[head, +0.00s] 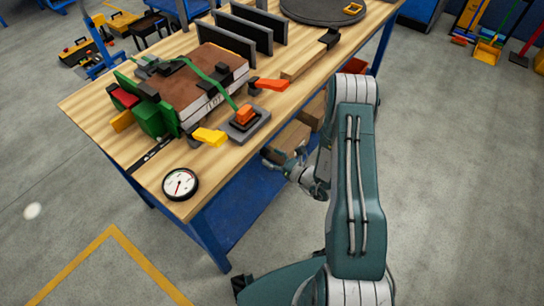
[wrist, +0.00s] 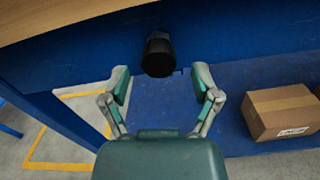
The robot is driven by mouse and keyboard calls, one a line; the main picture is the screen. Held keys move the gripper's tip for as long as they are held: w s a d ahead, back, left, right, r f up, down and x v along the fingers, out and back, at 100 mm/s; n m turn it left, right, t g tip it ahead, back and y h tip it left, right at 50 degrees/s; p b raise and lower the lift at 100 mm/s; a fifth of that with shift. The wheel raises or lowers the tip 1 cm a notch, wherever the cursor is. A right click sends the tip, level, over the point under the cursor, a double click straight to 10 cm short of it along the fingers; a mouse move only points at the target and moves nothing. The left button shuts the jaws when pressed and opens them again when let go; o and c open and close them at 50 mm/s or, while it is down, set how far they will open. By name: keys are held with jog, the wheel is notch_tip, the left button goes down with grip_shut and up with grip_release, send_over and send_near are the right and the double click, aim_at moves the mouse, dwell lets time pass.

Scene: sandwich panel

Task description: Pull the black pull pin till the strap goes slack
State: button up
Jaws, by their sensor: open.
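The black pull pin (wrist: 158,55) shows in the wrist view as a dark round knob on the blue front below the table edge. My gripper (wrist: 161,84) is open, one finger on each side and lower in the picture than the knob, with nothing between the fingers. In the head view my gripper (head: 282,162) is beside the table's front side, below the top; I cannot make out the pin there. A green strap (head: 206,77) runs over the brown sandwich panel (head: 190,77) and down toward an orange-and-black fitting (head: 245,115) near the front edge.
The wooden tabletop (head: 150,185) overhangs the blue frame. A round dial gauge (head: 180,184) and a yellow handle (head: 208,137) lie near the front edge. Cardboard boxes sit on the lower shelf, one (wrist: 283,110) right of my gripper. Open floor lies in front.

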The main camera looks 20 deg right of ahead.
jog(key=v, duration=1.2)
dwell(0.3)
jog(key=s+a+r+n+g+y, duration=0.1)
jog(key=s+a+r+n+g, duration=0.2)
jog(key=a+r+n+g, duration=0.5)
jog(key=s+a+r+n+g+y, duration=0.15)
jog(key=a+r+n+g, duration=0.35)
jog(key=r+n, duration=0.6)
jog(key=s+d+r+n+t+h, duration=0.2)
jog(key=s+r+n+h, duration=0.3)
jog(key=r, duration=0.3)
jog(key=s+d+r+n+t+h, duration=0.1)
jog(key=s+r+n+t+h, duration=0.1)
jog(key=s+r+n+h, duration=0.4)
notch_tip(320, 180, up, 2)
jog(key=shift+d+r+h, duration=0.1)
jog(key=shift+d+h, duration=0.3)
jog(key=shift+h, duration=0.75)
